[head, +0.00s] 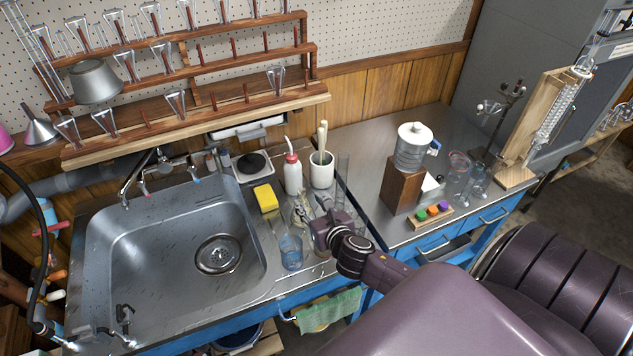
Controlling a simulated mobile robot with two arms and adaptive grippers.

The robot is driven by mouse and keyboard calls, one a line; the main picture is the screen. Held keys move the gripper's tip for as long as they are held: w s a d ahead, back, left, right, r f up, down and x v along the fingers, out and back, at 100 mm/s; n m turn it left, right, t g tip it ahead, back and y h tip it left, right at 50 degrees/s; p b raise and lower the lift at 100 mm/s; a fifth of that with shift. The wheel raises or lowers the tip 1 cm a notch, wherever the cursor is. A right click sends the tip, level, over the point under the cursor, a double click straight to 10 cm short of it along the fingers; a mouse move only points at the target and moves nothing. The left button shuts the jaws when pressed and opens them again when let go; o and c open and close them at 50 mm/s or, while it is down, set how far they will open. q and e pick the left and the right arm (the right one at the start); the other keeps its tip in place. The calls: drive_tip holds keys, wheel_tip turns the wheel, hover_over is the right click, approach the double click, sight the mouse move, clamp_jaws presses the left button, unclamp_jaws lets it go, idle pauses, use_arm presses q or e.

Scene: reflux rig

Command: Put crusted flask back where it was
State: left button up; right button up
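My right gripper (316,208) reaches in from the lower right and is low over the counter just right of the sink. A clear glass flask (299,207) with yellowish marks, which looks like the crusted flask, is right at its fingers, partly hidden by the gripper. I cannot tell whether the fingers are closed on it or only beside it. My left gripper is not in view. The drying rack (190,98) on the back wall holds several upturned clear flasks on pegs, with some pegs bare.
A blue-tinted beaker (291,252) stands close in front of the gripper. A yellow sponge (266,198), white wash bottle (292,174) and white brush pot (321,170) stand behind it. The sink (160,250) is empty.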

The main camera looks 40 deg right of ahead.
drive_tip(key=v, duration=0.4)
drive_tip(key=shift+s+a+r, duration=0.1)
drive_tip(key=shift+s+r, duration=0.05)
drive_tip(key=shift+s, duration=0.2)
